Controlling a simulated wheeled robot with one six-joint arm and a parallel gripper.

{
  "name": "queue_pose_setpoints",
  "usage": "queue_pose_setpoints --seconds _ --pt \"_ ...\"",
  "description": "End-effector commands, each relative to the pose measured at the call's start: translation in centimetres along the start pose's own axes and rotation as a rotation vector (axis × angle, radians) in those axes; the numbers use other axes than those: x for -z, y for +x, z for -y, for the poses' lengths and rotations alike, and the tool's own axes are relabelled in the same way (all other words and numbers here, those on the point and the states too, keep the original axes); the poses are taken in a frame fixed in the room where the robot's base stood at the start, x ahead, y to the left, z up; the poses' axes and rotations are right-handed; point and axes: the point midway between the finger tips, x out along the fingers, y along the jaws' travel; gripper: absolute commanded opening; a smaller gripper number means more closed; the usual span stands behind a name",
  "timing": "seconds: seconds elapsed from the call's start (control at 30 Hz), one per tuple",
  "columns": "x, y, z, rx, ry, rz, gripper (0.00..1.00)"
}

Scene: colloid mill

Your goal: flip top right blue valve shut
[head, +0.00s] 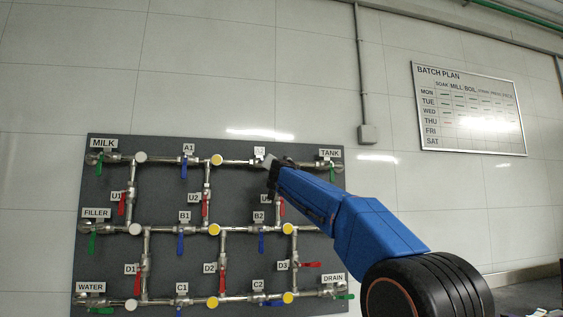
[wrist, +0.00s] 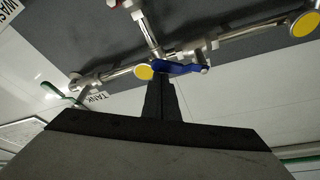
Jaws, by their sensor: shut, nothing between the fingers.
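The top right blue valve handle (wrist: 178,68) shows in the wrist view, on the top pipe beside a yellow cap (wrist: 143,72). The handle lies roughly along the pipe, slightly askew to it. My gripper (wrist: 160,78) is shut and empty, its fingertips right at the handle; I cannot tell whether they touch it. In the head view my gripper (head: 268,163) is at the top pipe below the A2 label (head: 259,152), and it hides the handle there.
The dark board (head: 110,190) carries several other red, blue and green handles. The TANK green handle (head: 332,174) is right of my gripper. The U3 red handle (head: 281,207) is close below my arm. The wall above the board is clear.

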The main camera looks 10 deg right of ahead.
Motion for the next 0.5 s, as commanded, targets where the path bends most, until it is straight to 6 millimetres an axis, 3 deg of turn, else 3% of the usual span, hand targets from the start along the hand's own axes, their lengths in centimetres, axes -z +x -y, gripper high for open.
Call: queue_pose_setpoints --seconds 0.5 --pt "-3.3 -1.1 0.3 -0.163 0.464 0.001 0.00"
